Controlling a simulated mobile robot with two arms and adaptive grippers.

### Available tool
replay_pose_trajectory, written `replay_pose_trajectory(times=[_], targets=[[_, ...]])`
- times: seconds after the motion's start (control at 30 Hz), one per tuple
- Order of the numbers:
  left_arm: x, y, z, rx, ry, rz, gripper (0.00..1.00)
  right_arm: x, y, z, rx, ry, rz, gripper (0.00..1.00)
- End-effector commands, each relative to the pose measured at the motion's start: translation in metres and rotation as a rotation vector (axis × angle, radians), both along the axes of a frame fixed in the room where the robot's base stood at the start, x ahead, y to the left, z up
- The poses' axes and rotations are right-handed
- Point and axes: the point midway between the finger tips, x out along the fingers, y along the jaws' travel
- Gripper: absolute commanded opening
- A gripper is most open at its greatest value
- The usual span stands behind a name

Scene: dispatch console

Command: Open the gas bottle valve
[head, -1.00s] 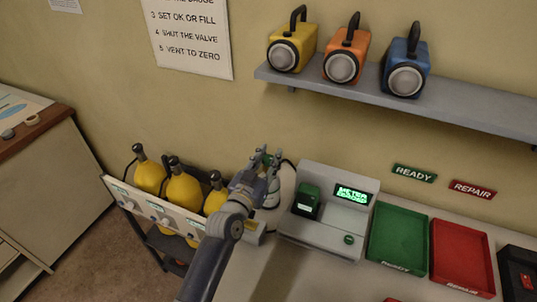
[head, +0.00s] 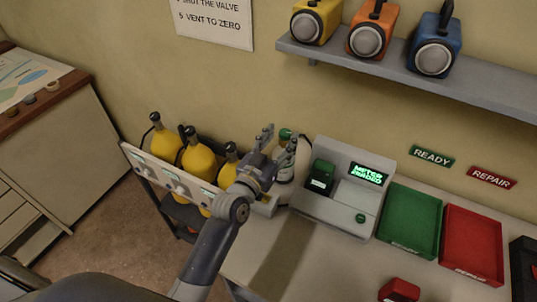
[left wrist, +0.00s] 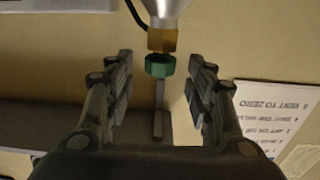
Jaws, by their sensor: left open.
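The gas bottle (head: 284,172) is pale grey and stands on the bench left of the meter console. Its green valve knob (head: 285,134) shows at the top. In the left wrist view the green knob (left wrist: 160,66) sits on a brass valve (left wrist: 162,40), at the end of the grey bottle (left wrist: 167,10). My left gripper (head: 279,142) is open beside the bottle top. In the left wrist view the left gripper (left wrist: 160,85) has one finger on each side of the knob, with gaps on both sides. The bottle is partly hidden by the gripper in the head view. My right gripper is out of view.
The meter console (head: 333,200) with a lit green display stands just right. Green (head: 408,218) and red (head: 472,244) trays lie beyond it. Yellow bottles (head: 198,160) stand in a rack at left. A shelf (head: 400,68) with lamps hangs above.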

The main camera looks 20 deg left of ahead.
Motion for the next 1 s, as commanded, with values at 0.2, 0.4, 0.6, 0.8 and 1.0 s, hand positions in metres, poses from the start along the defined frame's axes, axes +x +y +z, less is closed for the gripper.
replay_pose_trajectory(times=[0.2, 0.4, 0.6, 0.8, 1.0], targets=[[-0.046, 0.009, -0.001, 0.001, 0.002, 0.0, 0.49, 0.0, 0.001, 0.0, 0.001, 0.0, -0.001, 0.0], [-0.074, 0.015, -0.001, 0.0, 0.001, 0.0, 0.49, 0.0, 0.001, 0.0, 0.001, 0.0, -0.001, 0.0], [-0.084, 0.017, 0.0, -0.001, 0.0, 0.0, 0.49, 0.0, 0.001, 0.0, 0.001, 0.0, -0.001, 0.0], [-0.085, 0.017, 0.0, -0.001, -0.001, 0.0, 0.49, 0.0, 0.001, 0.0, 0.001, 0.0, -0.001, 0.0], [-0.084, 0.017, 0.0, -0.001, -0.001, 0.0, 0.49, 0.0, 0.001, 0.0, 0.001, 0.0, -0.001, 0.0]])
